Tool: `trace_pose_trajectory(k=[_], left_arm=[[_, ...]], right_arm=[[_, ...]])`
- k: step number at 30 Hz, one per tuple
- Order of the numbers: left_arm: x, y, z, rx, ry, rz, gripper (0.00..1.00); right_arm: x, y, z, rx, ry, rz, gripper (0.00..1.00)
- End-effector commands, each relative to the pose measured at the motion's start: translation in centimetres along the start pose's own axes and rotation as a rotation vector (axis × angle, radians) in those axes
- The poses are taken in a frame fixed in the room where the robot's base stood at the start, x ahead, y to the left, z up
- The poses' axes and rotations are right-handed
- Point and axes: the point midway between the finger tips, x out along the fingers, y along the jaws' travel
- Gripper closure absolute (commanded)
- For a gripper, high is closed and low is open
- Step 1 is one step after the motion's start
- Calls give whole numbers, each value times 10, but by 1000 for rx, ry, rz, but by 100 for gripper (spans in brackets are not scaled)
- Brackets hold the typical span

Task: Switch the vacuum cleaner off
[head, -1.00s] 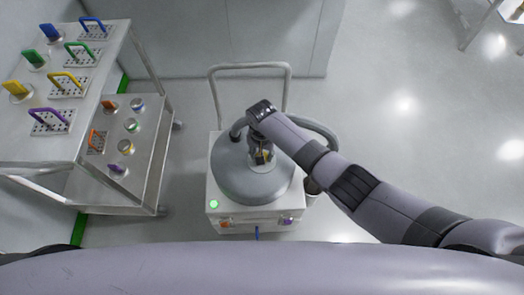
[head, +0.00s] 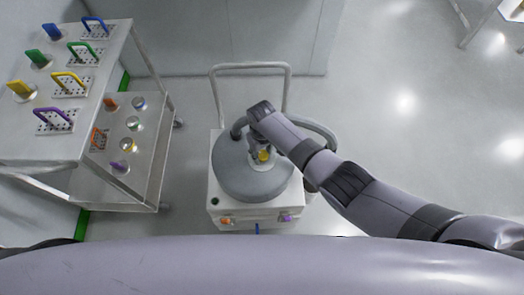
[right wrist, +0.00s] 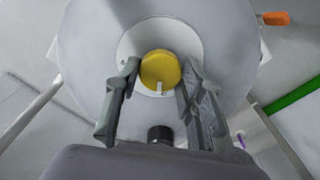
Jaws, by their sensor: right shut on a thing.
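The vacuum cleaner (head: 230,178) is a white wheeled box with a round grey lid and a push handle behind it. A yellow knob (head: 264,156) sits on a pale disc on the lid; it also shows in the right wrist view (right wrist: 160,68), with a white mark on its lower edge. My right gripper (right wrist: 157,75) is shut on the yellow knob, one finger on each side. In the head view the right gripper (head: 260,149) is over the lid, partly hidden by its wrist. The indicator lamp (head: 215,201) on the front left corner is dark. My left gripper is out of view.
A steel trolley (head: 95,145) at the left carries colour-handled tools on two levels. A grey hose (head: 325,135) curves at the cleaner's right. A wall (head: 200,40) stands behind.

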Motion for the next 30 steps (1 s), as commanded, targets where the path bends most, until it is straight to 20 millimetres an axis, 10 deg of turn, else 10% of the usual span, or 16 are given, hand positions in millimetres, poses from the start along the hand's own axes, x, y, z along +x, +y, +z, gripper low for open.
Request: trace_pose_trajectory(k=[24,25,30], left_arm=[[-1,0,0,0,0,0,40],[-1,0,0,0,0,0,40],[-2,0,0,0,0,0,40]], right_arm=[[0,0,-1,-121,2,0,92],[0,0,-1,-121,2,0,63],[0,0,0,-120,1,0,51]])
